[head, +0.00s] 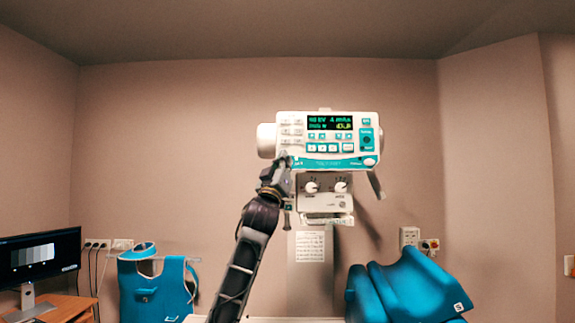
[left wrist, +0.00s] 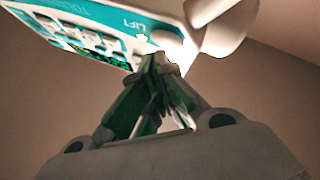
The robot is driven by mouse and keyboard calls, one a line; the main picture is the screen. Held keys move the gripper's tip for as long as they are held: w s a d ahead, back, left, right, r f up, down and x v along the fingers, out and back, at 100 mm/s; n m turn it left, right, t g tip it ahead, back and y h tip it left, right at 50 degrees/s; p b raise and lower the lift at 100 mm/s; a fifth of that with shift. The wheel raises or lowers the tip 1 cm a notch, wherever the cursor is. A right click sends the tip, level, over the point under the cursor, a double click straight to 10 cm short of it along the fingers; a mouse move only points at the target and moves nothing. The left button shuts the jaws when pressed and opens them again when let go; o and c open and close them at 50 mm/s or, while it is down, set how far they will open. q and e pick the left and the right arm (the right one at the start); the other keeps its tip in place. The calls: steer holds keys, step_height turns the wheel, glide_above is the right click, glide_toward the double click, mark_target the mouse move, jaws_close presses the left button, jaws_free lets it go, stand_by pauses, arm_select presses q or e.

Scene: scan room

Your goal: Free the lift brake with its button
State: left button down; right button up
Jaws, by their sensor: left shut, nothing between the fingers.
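The X-ray head's control panel (head: 328,141) is white and teal with a lit green display. In the left wrist view the panel (left wrist: 95,14) is upside down, with the word LIFT near its corner. A pale rounded button (left wrist: 168,42) is beside that word. My left gripper (head: 285,163) is at the panel's lower left corner and hides the button in the head view. In the left wrist view its fingertips (left wrist: 161,62) are together, empty, and close to the button. I cannot tell whether they touch it. My right gripper is not in view.
Below the panel is a white box with two knobs (head: 325,188). A teal apron (head: 155,292) hangs at the left, beside a monitor (head: 40,260) on a desk. Blue cushions (head: 410,287) are at the lower right.

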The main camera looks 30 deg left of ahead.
arm_select(q)
steer(key=shift+s+d, duration=0.15)
steer(key=shift+s, duration=0.1)
stand_by(0.3)
steer(key=s, duration=0.1)
steer(key=s+d+b, duration=0.1)
steer(key=s+d, duration=0.1)
steer(key=s, duration=0.1)
steer(key=shift+d, duration=0.25)
stand_by(0.4)
stand_by(0.5)
steer(key=shift+f, duration=0.1)
